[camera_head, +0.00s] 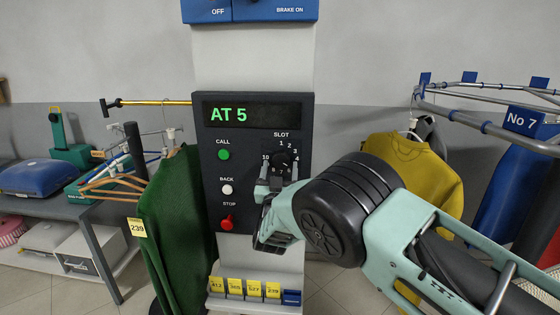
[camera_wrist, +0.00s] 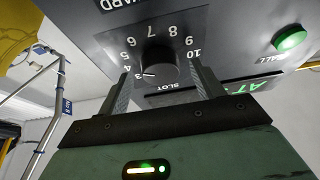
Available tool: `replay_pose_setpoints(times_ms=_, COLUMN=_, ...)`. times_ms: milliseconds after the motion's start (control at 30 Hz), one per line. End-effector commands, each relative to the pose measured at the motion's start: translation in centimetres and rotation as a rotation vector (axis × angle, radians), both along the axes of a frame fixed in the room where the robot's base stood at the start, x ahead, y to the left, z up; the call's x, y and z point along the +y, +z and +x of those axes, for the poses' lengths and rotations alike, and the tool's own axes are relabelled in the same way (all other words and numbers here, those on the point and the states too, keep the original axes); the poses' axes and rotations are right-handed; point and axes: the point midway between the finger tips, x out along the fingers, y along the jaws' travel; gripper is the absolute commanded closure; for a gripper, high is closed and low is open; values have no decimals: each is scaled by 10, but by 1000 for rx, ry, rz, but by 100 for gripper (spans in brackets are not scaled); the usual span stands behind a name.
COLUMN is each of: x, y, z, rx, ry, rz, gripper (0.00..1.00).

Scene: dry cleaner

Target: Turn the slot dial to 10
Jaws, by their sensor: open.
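The slot dial (camera_wrist: 160,62) is a round black knob on the dark control panel (camera_head: 208,175), ringed by white numbers. In the wrist view its white pointer mark appears near the 3, but the exact number is hard to tell. The knob also shows in the head view (camera_head: 284,158), partly hidden by my gripper (camera_head: 277,177). My gripper is open, with one finger on each side of the knob in the wrist view (camera_wrist: 163,85). Gaps show between the fingers and the knob; I see no clear contact. The display (camera_head: 252,113) reads "AT 5" in green.
Green CALL (camera_head: 224,155), white BACK (camera_head: 227,189) and red STOP (camera_head: 227,222) buttons sit left of the dial. A green garment (camera_head: 172,225) hangs close left of the panel. A yellow garment (camera_head: 425,170) hangs on the right. Yellow tags (camera_head: 253,288) stand below.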

Motion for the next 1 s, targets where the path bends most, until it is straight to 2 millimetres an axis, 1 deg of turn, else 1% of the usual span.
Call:
replay_pose_setpoints(times_ms=133, x=0, y=4, z=8, rx=0, ry=0, rz=0, gripper=33)
replay_pose_setpoints(times_ms=433, x=-1, y=4, z=10, rx=0, ry=0, rz=0, gripper=33)
replay_pose_setpoints(times_ms=467, x=-1, y=4, z=10, rx=0, ry=0, rz=0, gripper=41)
replay_pose_setpoints(times_ms=500, x=-1, y=4, z=10, rx=0, ry=0, rz=0, gripper=53)
replay_pose_setpoints(times_ms=600, x=-1, y=4, z=10, rx=0, ry=0, rz=0, gripper=78)
replay_pose_setpoints(times_ms=833, x=-1, y=3, z=10, rx=0, ry=0, rz=8, gripper=77)
replay_pose_setpoints(times_ms=1000, x=0, y=-1, z=10, rx=-2, ry=0, rz=47, gripper=77)
